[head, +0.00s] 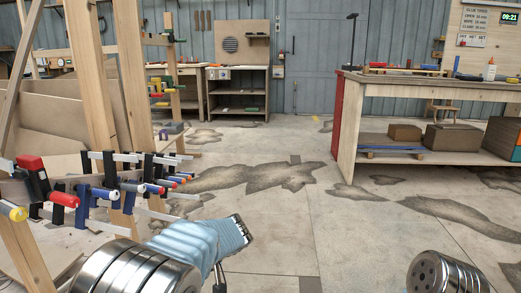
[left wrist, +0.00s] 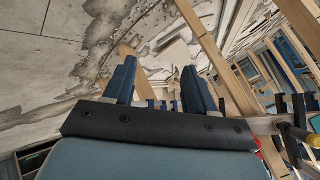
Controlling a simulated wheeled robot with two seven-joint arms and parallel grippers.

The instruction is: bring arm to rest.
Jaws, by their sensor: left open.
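My left arm comes in at the bottom of the head view, with its left gripper (head: 241,229) over open floor, right of the clamp rack. In the left wrist view the left gripper (left wrist: 159,68) has its two dark fingers spread apart, with nothing between them. Floor and wooden beams show beyond the fingers. Part of my right arm shows at the bottom right of the head view. Its gripper is out of view.
Several bar clamps (head: 110,185) with coloured handles hang close to the left of my left arm, by wooden posts (head: 90,75). A workbench (head: 425,83) stands at right with boxes (head: 453,137) on its lower shelf. The stained floor (head: 285,225) between is clear.

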